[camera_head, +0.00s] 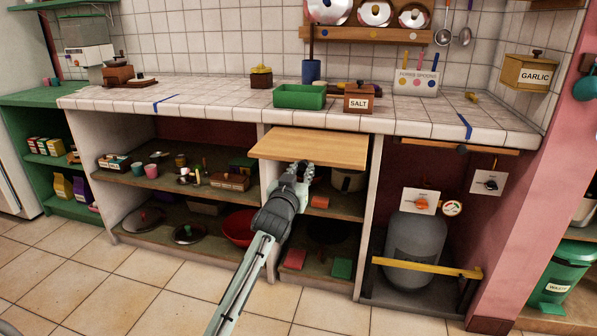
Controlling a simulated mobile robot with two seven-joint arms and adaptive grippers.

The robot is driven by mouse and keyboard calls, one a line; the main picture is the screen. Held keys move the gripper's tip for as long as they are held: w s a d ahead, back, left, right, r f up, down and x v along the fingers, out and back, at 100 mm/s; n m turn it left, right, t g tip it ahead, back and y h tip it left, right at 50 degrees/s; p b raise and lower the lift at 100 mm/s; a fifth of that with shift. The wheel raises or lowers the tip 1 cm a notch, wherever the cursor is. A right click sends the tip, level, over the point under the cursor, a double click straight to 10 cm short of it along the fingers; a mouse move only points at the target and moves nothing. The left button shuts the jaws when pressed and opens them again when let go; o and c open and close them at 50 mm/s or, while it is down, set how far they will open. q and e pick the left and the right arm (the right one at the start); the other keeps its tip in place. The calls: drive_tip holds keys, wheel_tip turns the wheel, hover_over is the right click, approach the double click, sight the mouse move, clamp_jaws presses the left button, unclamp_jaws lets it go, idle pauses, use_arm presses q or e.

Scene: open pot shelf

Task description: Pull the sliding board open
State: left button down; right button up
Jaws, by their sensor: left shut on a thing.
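The sliding board (312,147) is a light wooden panel just under the tiled counter, above the middle shelf bay. It sticks out past the counter's front edge. My left gripper (298,169) is at the board's front edge, near its middle, and is shut on the board there. The fingertips are partly hidden against the edge. My left arm reaches up to it from the bottom of the view. My right gripper is not in view.
The tiled counter (207,93) holds a green tray (299,97) and a salt box (358,100). Open shelves below carry cups, lids and a red bowl (239,228). A grey gas cylinder (412,252) stands at right behind a yellow bar (426,267). The tiled floor in front is clear.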

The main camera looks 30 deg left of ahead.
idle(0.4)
use_arm(q)
drive_tip(key=c, duration=1.4)
unclamp_jaws()
drive_tip(key=shift+o, duration=0.2)
drive_tip(key=v, duration=1.2)
drive_tip(key=shift+s, duration=0.1)
drive_tip(key=s+d+f+m+g+h, duration=0.1)
drive_tip(key=s+f+g, duration=0.25)
drive_tip(key=f, duration=0.75)
drive_tip(key=s+d+f+m+g+h, duration=0.1)
drive_tip(key=s+d+f+g, duration=0.3)
drive_tip(key=f, duration=0.7)
drive_tip(key=s+f+m+g+h, duration=0.1)
drive_tip(key=s+f+g, duration=0.6)
drive_tip(key=s+f, duration=1.1)
drive_tip(key=s+m, duration=0.1)
drive_tip(key=s, duration=0.3)
drive_tip(key=shift+s+d+f, duration=0.35)
drive_tip(key=shift+s+f, duration=0.05)
